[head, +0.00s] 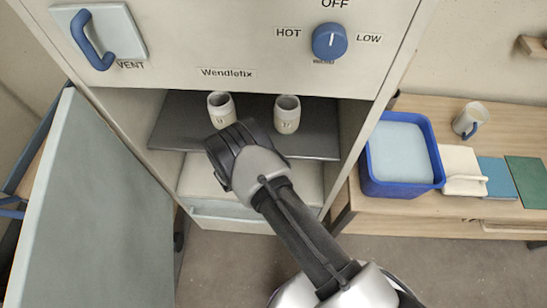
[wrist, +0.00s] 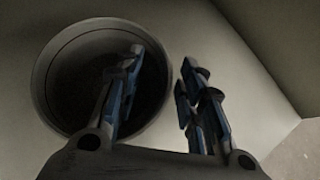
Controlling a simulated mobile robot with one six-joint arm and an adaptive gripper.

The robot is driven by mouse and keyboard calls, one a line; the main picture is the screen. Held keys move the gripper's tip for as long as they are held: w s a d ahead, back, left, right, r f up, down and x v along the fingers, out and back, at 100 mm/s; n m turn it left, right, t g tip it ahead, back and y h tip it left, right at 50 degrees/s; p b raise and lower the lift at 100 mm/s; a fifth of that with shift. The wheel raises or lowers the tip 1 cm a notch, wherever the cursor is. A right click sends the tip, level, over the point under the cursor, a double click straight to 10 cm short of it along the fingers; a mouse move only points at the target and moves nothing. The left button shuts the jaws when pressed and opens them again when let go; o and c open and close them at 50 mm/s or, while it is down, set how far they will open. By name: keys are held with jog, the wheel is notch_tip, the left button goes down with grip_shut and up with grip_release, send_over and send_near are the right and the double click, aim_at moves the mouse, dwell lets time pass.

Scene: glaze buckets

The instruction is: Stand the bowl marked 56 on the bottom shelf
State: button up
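A round grey bowl (wrist: 62,118) with a dark inside shows from above in the wrist view, mouth up. It appears to stand on a pale surface inside the cabinet. Its mark is not visible, and the bowl is hidden in the head view. My gripper (wrist: 162,85) has one finger over the bowl's mouth and the other outside its right rim. The fingers are apart, with a gap between them and the rim.
Two pale cups, a left one (head: 221,108) and a right one (head: 287,114), stand on the dark shelf. The cabinet door (head: 100,210) is open at left. A blue tub (head: 402,185) and a mug (head: 470,120) are on the wooden table at right.

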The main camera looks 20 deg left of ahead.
jog(key=shift+r, duration=0.15)
jog(key=p+v, duration=0.2)
jog(key=v, duration=0.4)
jog(key=shift+s+a, duration=0.1)
jog(key=shift+a, duration=0.05)
jog(key=s+a, duration=0.1)
jog(key=s, duration=0.2)
jog(key=s+a+p, duration=0.1)
jog(key=s, duration=0.2)
jog(key=s+a+p, duration=0.1)
jog(key=s+a, duration=0.1)
jog(key=s, duration=0.2)
jog(key=shift+f, duration=0.35)
